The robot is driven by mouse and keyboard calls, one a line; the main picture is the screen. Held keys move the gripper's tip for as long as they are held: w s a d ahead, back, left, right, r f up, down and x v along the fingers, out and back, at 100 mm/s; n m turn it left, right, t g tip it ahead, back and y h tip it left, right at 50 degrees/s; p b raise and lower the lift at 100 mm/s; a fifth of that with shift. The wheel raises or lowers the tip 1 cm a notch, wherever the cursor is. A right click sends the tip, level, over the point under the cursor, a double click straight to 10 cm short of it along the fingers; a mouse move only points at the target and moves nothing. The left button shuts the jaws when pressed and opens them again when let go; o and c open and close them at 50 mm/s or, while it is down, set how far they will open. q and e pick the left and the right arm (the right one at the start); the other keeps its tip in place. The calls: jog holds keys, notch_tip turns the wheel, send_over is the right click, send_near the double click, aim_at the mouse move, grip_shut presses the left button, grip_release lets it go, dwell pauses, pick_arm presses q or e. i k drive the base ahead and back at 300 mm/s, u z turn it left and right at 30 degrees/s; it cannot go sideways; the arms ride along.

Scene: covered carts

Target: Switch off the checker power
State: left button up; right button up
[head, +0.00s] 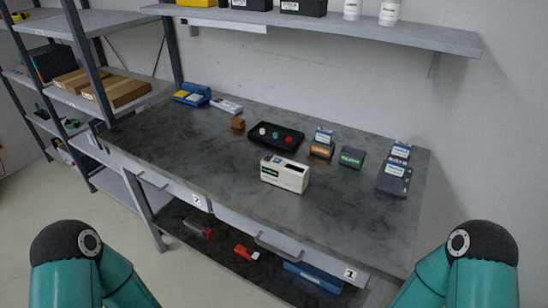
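A cream-coloured box-shaped device (285,175) stands near the front middle of the grey workbench (230,165). It has a small green label on its front left and dark openings at its right end. It may be the checker; its lettering is too small to read. No power switch can be made out on it. Only teal upper parts of my two arms show, at the bottom left and bottom right. Neither gripper is in view.
A black tray (262,143) with small coloured round pieces sits behind the device. Several labelled blocks stand at the right, including a green-labelled one (352,157). A blue bin (192,95) is at the far left. A wall shelf (330,24) hangs above. The bench front is clear.

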aim_at(269, 156)
jog(key=u, duration=0.05)
jog(key=k, duration=0.5)
jog(key=u, duration=0.7)
jog(key=i, duration=0.8)
jog(key=z, duration=0.1)
